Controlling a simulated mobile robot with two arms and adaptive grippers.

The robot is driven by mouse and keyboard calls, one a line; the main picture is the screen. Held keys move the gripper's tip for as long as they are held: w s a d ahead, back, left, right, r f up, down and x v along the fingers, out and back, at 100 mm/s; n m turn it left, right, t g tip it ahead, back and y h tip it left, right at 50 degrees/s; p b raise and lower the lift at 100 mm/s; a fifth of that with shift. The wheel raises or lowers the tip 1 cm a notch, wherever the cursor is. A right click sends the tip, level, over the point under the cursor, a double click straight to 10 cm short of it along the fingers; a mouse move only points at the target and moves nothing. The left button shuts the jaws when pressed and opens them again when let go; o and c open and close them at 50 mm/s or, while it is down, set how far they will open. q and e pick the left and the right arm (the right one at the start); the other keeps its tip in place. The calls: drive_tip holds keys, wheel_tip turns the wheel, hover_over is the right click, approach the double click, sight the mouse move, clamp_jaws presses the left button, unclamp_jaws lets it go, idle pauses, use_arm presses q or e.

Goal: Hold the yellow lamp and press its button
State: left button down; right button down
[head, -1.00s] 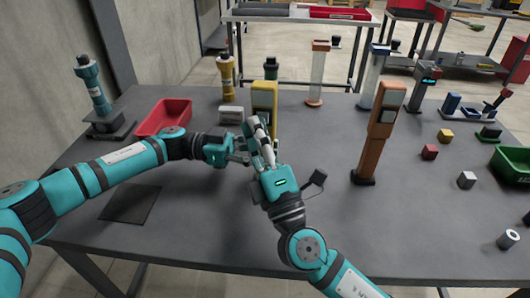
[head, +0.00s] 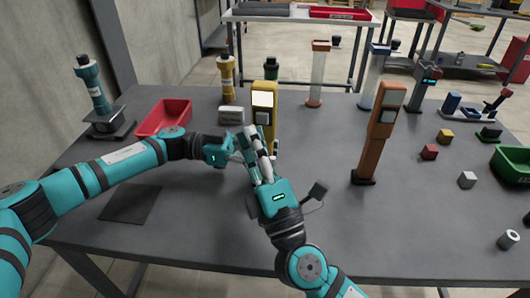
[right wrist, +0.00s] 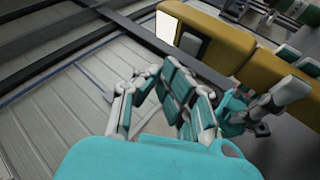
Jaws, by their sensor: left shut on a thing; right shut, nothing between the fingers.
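The yellow lamp (head: 265,86) stands upright near the middle of the table, and its front panel (head: 262,99) glows white. A grey button (head: 262,118) sits below the panel. In the right wrist view the lamp (right wrist: 226,48) lies across the top, with the lit panel and dark button at its left. My left gripper (head: 240,156) is shut on the lower part of the lamp; its fingers are partly hidden behind my right gripper. My right gripper (head: 249,134) is shut and empty, in front of the lamp just below the button, apart from it.
A red bin (head: 164,118) and a small grey block (head: 231,114) are left of the lamp. An orange post (head: 376,140) stands to the right. Small cubes and a green bin (head: 512,164) are at the far right. The front middle of the table is clear.

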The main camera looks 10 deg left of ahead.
drive_tip(key=s, duration=0.4)
drive_tip(key=shift+s+a, duration=0.15)
drive_tip(key=shift+s, duration=0.15)
use_arm(q)
drive_tip(key=c, duration=1)
unclamp_jaws()
drive_tip(key=shift+o, duration=0.2)
drive_tip(key=a, duration=1.1)
drive_tip(key=shift+w+a, duration=0.3)
drive_tip(key=shift+w, duration=0.1)
drive_tip(key=shift+w+a+f+b, duration=0.15)
drive_tip(key=shift+a+b, duration=0.3)
drive_tip(key=shift+a, duration=1.9)
drive_tip(key=shift+w+a+b, duration=0.15)
drive_tip(key=shift+a+b, duration=0.3)
drive_tip(key=shift+a, duration=1.4)
use_arm(e)
drive_tip(key=shift+f, duration=0.85)
